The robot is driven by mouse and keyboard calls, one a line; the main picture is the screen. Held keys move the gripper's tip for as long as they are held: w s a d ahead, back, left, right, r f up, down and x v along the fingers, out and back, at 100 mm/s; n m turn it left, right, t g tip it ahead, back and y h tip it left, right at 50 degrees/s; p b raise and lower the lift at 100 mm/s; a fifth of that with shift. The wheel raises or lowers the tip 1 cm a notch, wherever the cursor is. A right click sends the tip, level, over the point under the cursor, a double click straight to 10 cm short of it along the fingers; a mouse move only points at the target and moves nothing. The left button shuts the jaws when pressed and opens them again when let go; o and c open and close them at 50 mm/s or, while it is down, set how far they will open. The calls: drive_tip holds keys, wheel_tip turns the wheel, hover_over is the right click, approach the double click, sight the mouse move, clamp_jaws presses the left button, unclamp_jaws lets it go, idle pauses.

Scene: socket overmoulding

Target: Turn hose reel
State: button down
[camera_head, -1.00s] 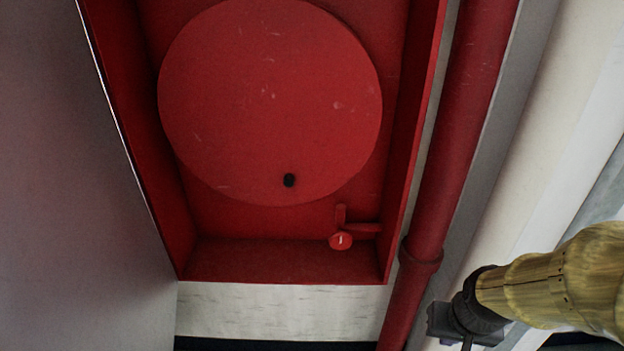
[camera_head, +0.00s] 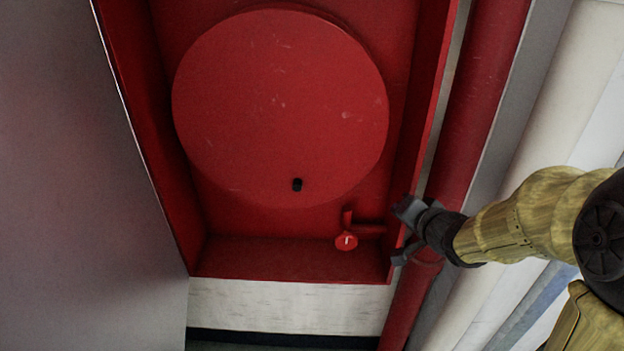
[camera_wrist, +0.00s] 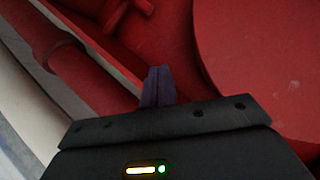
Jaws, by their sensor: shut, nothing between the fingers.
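The red hose reel (camera_head: 280,105) is a large round disc inside an open red cabinet (camera_head: 290,260). A small black knob (camera_head: 297,185) sits near the reel's lower edge. In the wrist view the reel (camera_wrist: 265,60) fills the upper right, and the knob is not visible. My gripper (camera_head: 398,235) is at the cabinet's right side wall, to the right of the reel and apart from the knob. In the wrist view its two dark fingers (camera_wrist: 157,85) are together, with nothing between them.
A red valve (camera_head: 346,241) with a short pipe is at the cabinet's lower right, close to my gripper. A red vertical pipe (camera_head: 480,100) runs right of the cabinet, with pale pipes beyond. A grey panel (camera_head: 90,180), perhaps the door, stands at the left.

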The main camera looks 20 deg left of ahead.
drive_tip(key=s+a+r+g+y+p, duration=0.1)
drive_tip(key=a+r+g+y, duration=0.1)
drive_tip(key=a+r+y, duration=0.3)
drive_tip(key=a+y, duration=0.1)
drive_tip(key=a, duration=0.2)
drive_tip(key=shift+s+a, duration=0.4)
drive_tip(key=p, duration=0.2)
approach(302, 183)
drive_tip(key=w, duration=0.2)
drive_tip(key=w+a, duration=0.1)
drive_tip(key=w, duration=0.1)
drive_tip(key=shift+w+a+r, duration=0.1)
drive_tip(key=shift+w+a, duration=0.1)
drive_tip(key=a, duration=0.1)
drive_tip(key=a+f, duration=0.1)
drive_tip(key=a, duration=0.1)
drive_tip(key=shift+s+f, duration=0.2)
drive_tip(key=shift+s, duration=0.1)
drive_tip(key=shift+s+a+f, duration=0.1)
drive_tip(key=shift+a+f, duration=0.1)
drive_tip(key=shift+a, duration=0.05)
